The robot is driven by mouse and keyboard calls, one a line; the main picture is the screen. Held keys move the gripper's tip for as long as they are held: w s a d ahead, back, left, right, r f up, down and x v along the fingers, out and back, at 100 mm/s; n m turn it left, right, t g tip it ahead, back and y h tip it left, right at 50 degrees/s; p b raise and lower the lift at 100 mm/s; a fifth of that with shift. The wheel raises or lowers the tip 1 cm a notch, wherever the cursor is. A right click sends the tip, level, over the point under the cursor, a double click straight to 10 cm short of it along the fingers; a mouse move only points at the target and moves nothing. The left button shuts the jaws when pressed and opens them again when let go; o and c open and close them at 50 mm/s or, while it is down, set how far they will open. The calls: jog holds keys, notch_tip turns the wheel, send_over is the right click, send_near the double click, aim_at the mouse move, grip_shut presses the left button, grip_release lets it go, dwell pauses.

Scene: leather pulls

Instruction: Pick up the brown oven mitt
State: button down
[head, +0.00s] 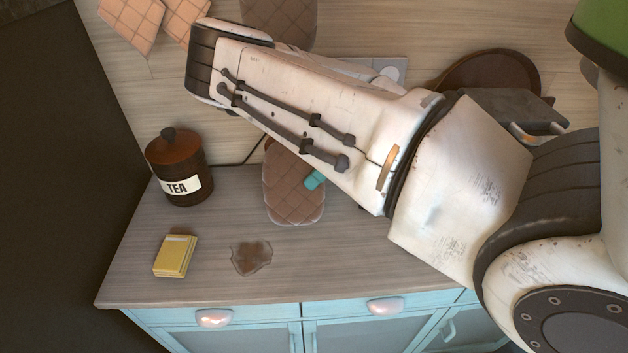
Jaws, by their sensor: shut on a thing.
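The brown oven mitt (293,195) is quilted and shows below my forearm, in front of the worktop. Its upper part is hidden behind my arm. My gripper (315,180) is mostly hidden behind the arm too; only a small teal fingertip shows, against the right side of the mitt. It is shut on the mitt. I cannot tell whether the mitt touches the worktop or hangs just above it.
A tea canister (178,167) stands on the worktop (205,250) at the left. A yellow sponge (175,255) and a brown spill (252,257) lie near the front edge. Blue drawers (255,318) are below. Another quilted brown piece (278,22) and tan squares (130,20) are at the back wall.

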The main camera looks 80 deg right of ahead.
jog(key=s+a+r, duration=0.7)
jog(key=s+r, duration=0.4)
jog(key=s, duration=0.1)
jog(key=shift+a, duration=0.15)
dwell(0.8)
